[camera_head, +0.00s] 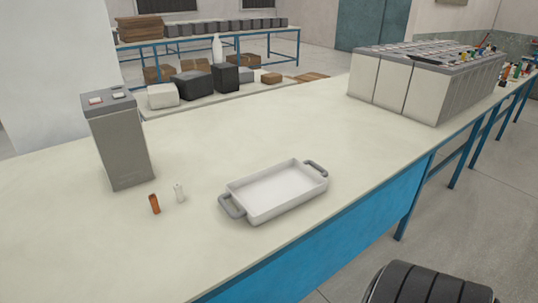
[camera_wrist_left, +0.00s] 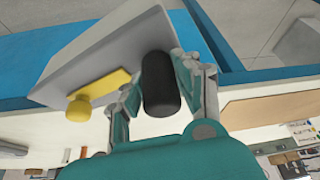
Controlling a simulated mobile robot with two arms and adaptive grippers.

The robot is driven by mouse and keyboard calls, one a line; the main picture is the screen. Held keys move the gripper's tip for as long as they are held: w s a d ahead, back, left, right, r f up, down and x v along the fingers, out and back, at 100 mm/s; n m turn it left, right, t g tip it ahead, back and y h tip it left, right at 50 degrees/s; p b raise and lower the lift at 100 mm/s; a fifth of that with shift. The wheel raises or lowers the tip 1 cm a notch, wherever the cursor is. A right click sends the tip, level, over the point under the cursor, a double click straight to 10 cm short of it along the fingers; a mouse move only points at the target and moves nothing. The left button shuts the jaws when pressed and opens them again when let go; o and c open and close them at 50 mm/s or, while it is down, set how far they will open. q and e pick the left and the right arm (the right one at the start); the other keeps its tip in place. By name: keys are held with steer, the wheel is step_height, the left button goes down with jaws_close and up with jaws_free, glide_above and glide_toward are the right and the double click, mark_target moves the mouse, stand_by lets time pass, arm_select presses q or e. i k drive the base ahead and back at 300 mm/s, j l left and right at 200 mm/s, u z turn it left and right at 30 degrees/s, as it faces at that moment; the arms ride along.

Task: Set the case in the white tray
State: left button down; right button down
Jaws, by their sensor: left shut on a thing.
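The white tray (camera_head: 270,190) stands on the pale workbench in the head view. It is shallow, empty, and has grey handles at both ends. My left gripper (camera_wrist_left: 159,75) shows only in the left wrist view. Its fingers are shut on a smooth black rounded thing (camera_wrist_left: 160,88). I cannot tell for sure whether this is the case, and its far end is partly hidden. Behind it in that view are a grey slab-like body (camera_wrist_left: 110,55) and a yellow piece with a round knob (camera_wrist_left: 90,98). I cannot tell whether they join the black thing. My right gripper is in neither view.
A tall grey battery (camera_head: 122,145) stands left of the tray on the bench. A row of batteries (camera_head: 425,80) fills the far right. Bench around the tray is clear.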

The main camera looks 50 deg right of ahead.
mark_target(271, 186)
steer(key=l, duration=0.45)
steer(key=k+l+u, duration=0.1)
steer(key=l, duration=0.4)
steer(key=k+l, duration=0.1)
steer(key=l, duration=0.35)
steer(key=l+u, duration=0.1)
steer(key=l, duration=0.35)
steer(key=k+l, duration=0.15)
steer(key=l, duration=0.3)
steer(key=k+l+u, duration=0.1)
steer(key=l, duration=0.4)
steer(key=k+l, duration=0.1)
steer(key=l, duration=0.35)
